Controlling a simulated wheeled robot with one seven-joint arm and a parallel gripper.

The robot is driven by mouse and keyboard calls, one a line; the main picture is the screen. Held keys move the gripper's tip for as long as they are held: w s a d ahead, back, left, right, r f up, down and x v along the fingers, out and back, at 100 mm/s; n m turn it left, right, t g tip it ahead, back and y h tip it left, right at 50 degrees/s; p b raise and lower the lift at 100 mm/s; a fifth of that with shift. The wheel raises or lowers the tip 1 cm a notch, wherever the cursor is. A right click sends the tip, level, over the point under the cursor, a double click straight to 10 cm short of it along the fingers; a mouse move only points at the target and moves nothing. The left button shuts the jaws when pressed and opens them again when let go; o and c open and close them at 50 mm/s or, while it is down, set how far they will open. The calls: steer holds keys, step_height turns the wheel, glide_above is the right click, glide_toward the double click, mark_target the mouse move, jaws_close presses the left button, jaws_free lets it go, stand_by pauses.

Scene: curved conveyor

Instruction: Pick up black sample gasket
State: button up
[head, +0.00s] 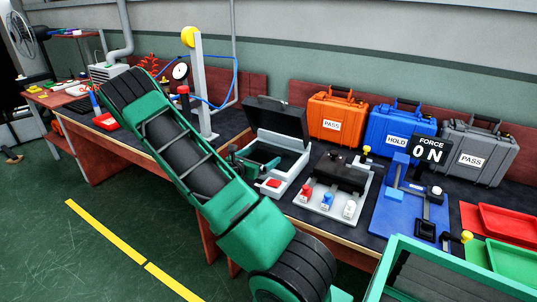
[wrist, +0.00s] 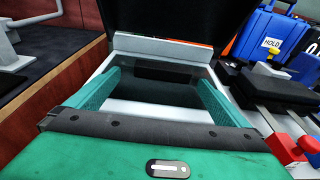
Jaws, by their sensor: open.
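My gripper (head: 258,162) (wrist: 159,80) is open, with its green fingers apart and nothing seen between them. It points into an open grey case (head: 292,178) with a black lid (head: 280,117). The case's pale rim (wrist: 160,48) shows past the fingertips in the wrist view. Inside is a dark floor with a darker rectangular patch at the far end. I cannot make out a black gasket in this dark interior for certain. My arm and fingers hide part of the case in the head view.
Right of the case stands a grey fixture (head: 304,206) with red, blue and white blocks, then a blue force fixture (head: 387,215) reading 0 N. Orange (head: 334,116), blue (head: 401,130) and grey (head: 476,152) cases stand behind. Red (head: 507,222) and green (head: 512,262) trays lie far right.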

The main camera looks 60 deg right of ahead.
mark_target(268, 151)
steer(key=shift+s+r+x, duration=0.1)
steer(key=shift+r+x, duration=0.05)
steer(key=shift+x, duration=1.2)
steer(key=shift+s+r+x, duration=0.15)
steer(key=shift+x, duration=1.2)
steer(key=c, duration=0.9)
